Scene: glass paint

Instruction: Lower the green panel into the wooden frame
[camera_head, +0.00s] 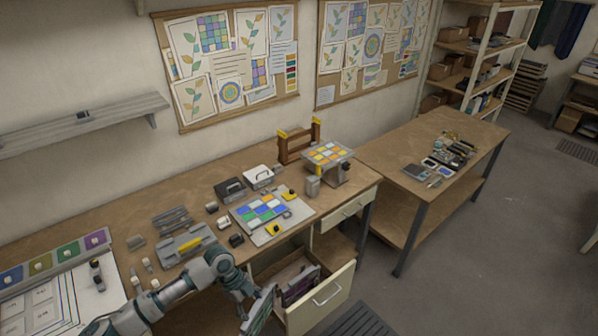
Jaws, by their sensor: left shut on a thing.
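My left gripper (244,293) hangs in front of the workbench, left of the open drawer. It is shut on a panel (262,309), seen nearly edge-on with a grey rim; the bottom of the picture cuts it off. Its face is dark with some green, and I cannot tell its colour clearly. A brown wooden frame (297,145) with yellow-topped posts stands upright at the back of the bench, far from the gripper. My right gripper is not in view.
The open drawer (322,303) holds some panels (300,284). A coloured tile board (263,212), dark box (231,190), white box (259,177) and raised tile stand (327,154) crowd the workbench (140,207). A side table (410,140) stands at right.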

